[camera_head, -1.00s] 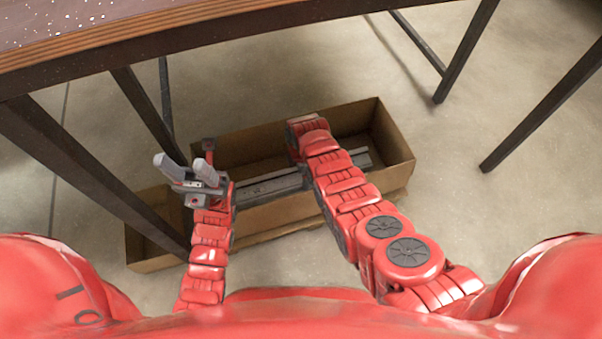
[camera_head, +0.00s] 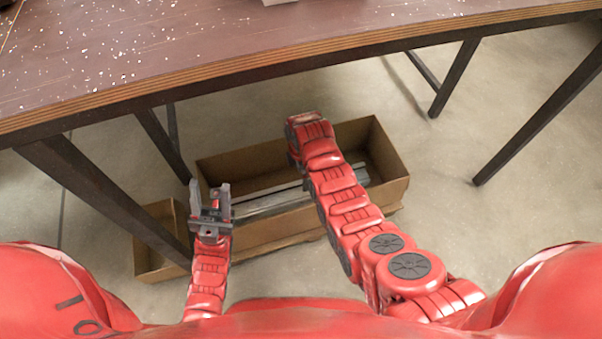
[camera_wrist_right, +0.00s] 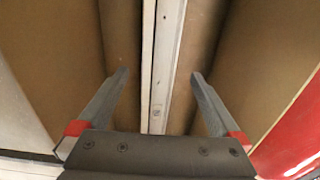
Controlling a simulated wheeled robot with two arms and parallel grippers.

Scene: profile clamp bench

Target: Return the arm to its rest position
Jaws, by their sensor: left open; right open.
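My left gripper (camera_head: 210,190) is open and empty in the head view, its two grey fingers pointing up, at the near left of a cardboard box. My right arm (camera_head: 345,195) reaches over the box, and its fingers are hidden in the head view. The right wrist view shows my right gripper (camera_wrist_right: 160,85) open, with its fingers apart on either side of a long pale metal profile (camera_wrist_right: 167,60). The fingers do not touch the profile in that view. The profile also shows in the head view (camera_head: 275,203), lying lengthwise in the box, partly hidden behind my right arm.
The cardboard box (camera_head: 265,232) stands on the floor, with a smaller box part (camera_head: 155,225) at its left. A brown table (camera_head: 230,50) with dark metal legs (camera_head: 95,190) crosses above and in front. One leg stands close to my left gripper. Floor at the right is clear.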

